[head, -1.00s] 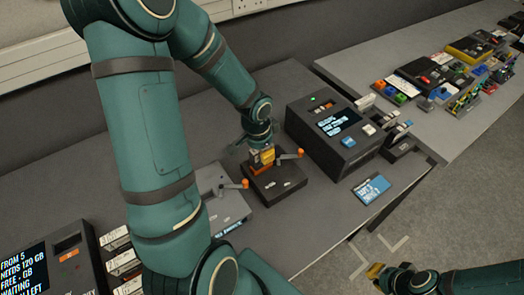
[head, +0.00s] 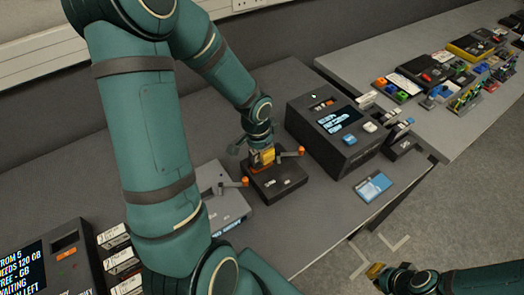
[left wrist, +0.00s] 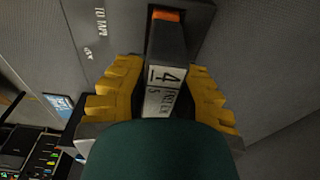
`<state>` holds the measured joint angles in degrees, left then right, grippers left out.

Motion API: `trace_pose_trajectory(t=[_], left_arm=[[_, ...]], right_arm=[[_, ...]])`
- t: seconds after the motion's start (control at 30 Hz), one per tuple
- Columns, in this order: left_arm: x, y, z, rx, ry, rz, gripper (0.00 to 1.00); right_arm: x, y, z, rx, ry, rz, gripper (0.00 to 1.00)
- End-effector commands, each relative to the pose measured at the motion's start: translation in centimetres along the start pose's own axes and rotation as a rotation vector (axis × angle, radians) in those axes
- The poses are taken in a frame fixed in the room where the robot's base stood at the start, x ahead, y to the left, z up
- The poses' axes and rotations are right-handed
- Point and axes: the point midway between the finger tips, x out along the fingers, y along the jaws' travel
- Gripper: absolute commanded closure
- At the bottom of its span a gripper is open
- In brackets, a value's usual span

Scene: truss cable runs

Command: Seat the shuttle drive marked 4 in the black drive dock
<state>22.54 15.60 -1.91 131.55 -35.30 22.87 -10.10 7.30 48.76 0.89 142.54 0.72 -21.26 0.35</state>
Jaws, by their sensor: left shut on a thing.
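The shuttle drive marked 4 (left wrist: 164,75) is a dark, narrow block with a white label and an orange end, between my left gripper's yellow fingers in the left wrist view. My left gripper (head: 262,157) is shut on it, right over the black drive dock (head: 280,184). The dock is a low black box with an orange-knobbed lever at its side. The drive's lower end is hidden in the head view, so I cannot tell how deep it sits. My right gripper (head: 377,271) is at the lower right, away from the dock; its opening is unclear.
A grey dock (head: 230,207) with an orange-knobbed lever stands close on the left. A large black unit with a screen (head: 328,128) stands behind right. A blue card (head: 373,186) lies near the table edge. A black station (head: 62,250) is at lower left.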

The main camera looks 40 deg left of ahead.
Motion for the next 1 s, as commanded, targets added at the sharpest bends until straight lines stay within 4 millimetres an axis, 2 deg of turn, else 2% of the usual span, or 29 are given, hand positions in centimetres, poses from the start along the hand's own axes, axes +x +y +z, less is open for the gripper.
trace_pose_trajectory(t=[0.3,0.33,0.37,0.4,0.6,0.67,1.0], left_arm=[[-0.05,-0.01,-0.04,0.0,0.001,-0.001,1.0],[-0.05,-0.01,-0.04,0.0,0.001,-0.001,0.61],[-0.05,-0.01,-0.04,0.0,0.001,-0.001,0.51],[-0.05,-0.01,-0.04,0.0,0.001,-0.001,0.47],[-0.04,-0.01,-0.02,0.0,0.001,0.0,0.47],[-0.01,0.0,0.01,0.0,0.0,0.0,0.24],[-0.01,0.0,0.0,0.0,0.0,0.0,0.23]], right_arm=[[-0.03,-0.01,0.0,0.0,0.0,0.0,1.0],[-0.03,-0.01,0.0,0.0,0.0,0.0,1.0],[-0.02,-0.01,0.0,0.0,0.0,0.0,1.0],[-0.02,-0.01,0.0,0.0,0.0,0.0,1.0],[-0.02,-0.01,0.0,0.0,0.0,0.0,1.0],[-0.02,-0.01,0.0,0.0,0.0,0.0,1.0],[-0.02,-0.01,0.0,0.0,0.0,0.0,1.0]])
